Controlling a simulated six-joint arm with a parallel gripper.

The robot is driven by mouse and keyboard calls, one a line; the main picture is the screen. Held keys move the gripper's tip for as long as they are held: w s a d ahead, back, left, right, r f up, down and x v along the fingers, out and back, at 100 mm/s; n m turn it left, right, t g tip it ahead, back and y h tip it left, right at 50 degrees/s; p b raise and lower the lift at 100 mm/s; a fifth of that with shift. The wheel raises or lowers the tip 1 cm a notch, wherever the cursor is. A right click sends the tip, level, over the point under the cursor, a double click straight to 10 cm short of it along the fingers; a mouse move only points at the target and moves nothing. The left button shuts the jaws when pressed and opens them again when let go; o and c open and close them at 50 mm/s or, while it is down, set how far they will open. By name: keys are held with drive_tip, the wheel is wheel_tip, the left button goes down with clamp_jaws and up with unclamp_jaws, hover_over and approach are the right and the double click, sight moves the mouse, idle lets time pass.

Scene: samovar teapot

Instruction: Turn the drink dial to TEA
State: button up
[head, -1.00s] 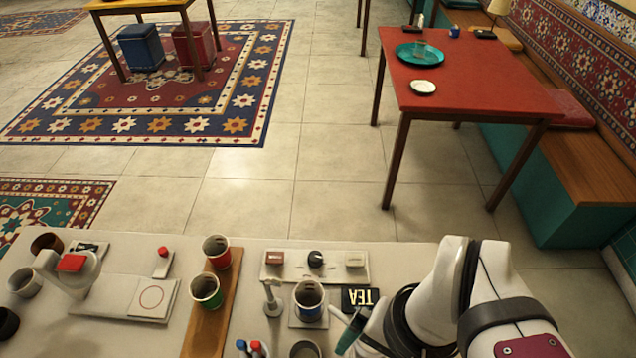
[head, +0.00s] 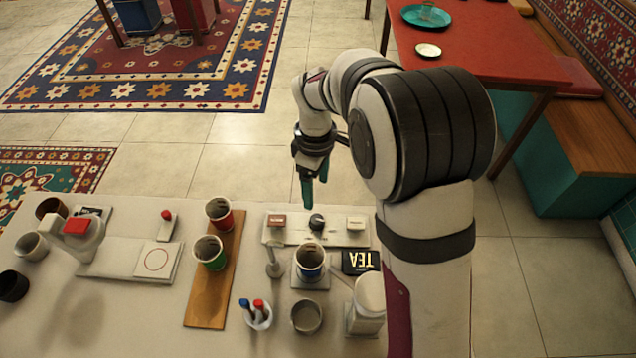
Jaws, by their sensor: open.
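The drink dial (head: 317,222) is a small black round knob on a pale panel (head: 345,238) at the far side of the counter. A brown block (head: 277,220) sits to its left on the panel and a white block (head: 355,223) to its right. Their markings are too small to read. A black TEA sign (head: 361,261) appears upside down, nearer than the panel on the right. My gripper (head: 309,200) has teal fingers pointing down, above and close to the dial in the picture. It is empty and apart from the dial.
A blue cup (head: 311,262) stands on a small plate in front of the panel. A metal tap-like post (head: 273,262) is left of it. A pen cup (head: 258,316), a grey cup (head: 306,316) and a white jar (head: 367,305) are nearer. Red (head: 219,213) and green (head: 209,252) cups stand on a wooden board.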

sight(317, 219)
wheel_tip(317, 219, down, 12)
drive_tip(key=shift+r, duration=0.1)
clamp_jaws()
idle(0.4)
